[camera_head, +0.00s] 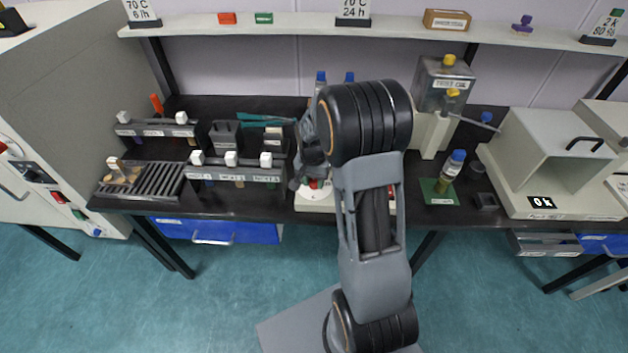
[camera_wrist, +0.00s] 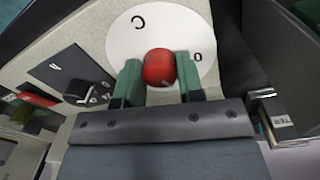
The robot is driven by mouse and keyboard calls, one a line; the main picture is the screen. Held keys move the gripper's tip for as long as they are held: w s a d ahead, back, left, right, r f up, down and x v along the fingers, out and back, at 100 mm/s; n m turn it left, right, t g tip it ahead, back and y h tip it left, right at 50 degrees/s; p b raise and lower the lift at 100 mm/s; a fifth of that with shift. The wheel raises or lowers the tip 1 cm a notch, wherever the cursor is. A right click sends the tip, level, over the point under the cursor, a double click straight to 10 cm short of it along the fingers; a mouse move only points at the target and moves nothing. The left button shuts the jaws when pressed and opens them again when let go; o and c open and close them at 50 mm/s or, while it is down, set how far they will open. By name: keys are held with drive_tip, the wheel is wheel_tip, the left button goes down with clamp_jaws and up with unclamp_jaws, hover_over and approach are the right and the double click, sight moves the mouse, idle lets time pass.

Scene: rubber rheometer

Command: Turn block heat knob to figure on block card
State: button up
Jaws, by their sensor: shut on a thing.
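In the wrist view a round red knob (camera_wrist: 159,66) stands on a white dial (camera_wrist: 190,28) that carries dark marks, one like a C and one like a 0. My gripper (camera_wrist: 160,84) has its two green fingers on either side of the knob, shut on it. In the head view my gripper (camera_head: 309,172) is low over a white-based unit (camera_head: 315,200) at the bench's front middle, partly hidden by my arm. Cards stand on the shelf: a "70 C 6 h" card (camera_head: 140,10) and a "70 C 24 h" card (camera_head: 353,9). I cannot tell which is the block card.
Beside the dial are a dark panel (camera_wrist: 56,70) and a dark switch (camera_wrist: 88,86). On the bench, a rack with white-topped pieces (camera_head: 235,172) stands left of my gripper. A blue-capped bottle (camera_head: 450,170) and a grey press-like machine (camera_head: 436,110) stand to the right.

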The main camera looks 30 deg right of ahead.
sight(313, 180)
drive_tip(key=o, duration=0.9)
drive_tip(key=r, duration=1.4)
drive_tip(key=shift+w+a, duration=0.15)
drive_tip(key=shift+w, duration=0.05)
drive_tip(key=shift+f, duration=0.1)
